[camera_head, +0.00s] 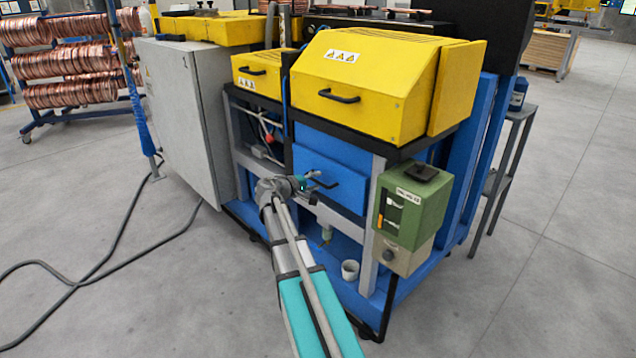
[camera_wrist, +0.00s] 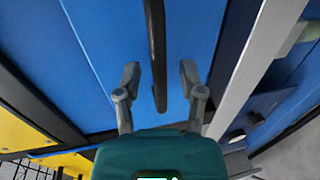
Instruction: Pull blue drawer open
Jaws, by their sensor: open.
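The blue drawer (camera_head: 345,186) is in the machine's frame below the yellow hood, and its front looks closed in the head view. Its black bar handle (camera_head: 322,181) is on the front; in the wrist view the handle (camera_wrist: 157,50) runs down the middle of the picture. My gripper (camera_wrist: 159,78) is open, with one finger on each side of the handle's end and visible gaps on both sides. In the head view my gripper (camera_head: 312,186) is at the drawer front by the handle, and its fingers are hard to make out there.
A green and beige box (camera_head: 410,205) is mounted right of the drawer on a grey post (camera_head: 373,195). A grey cabinet (camera_head: 180,110) stands left. The floor in front is clear except for a black cable (camera_head: 100,262).

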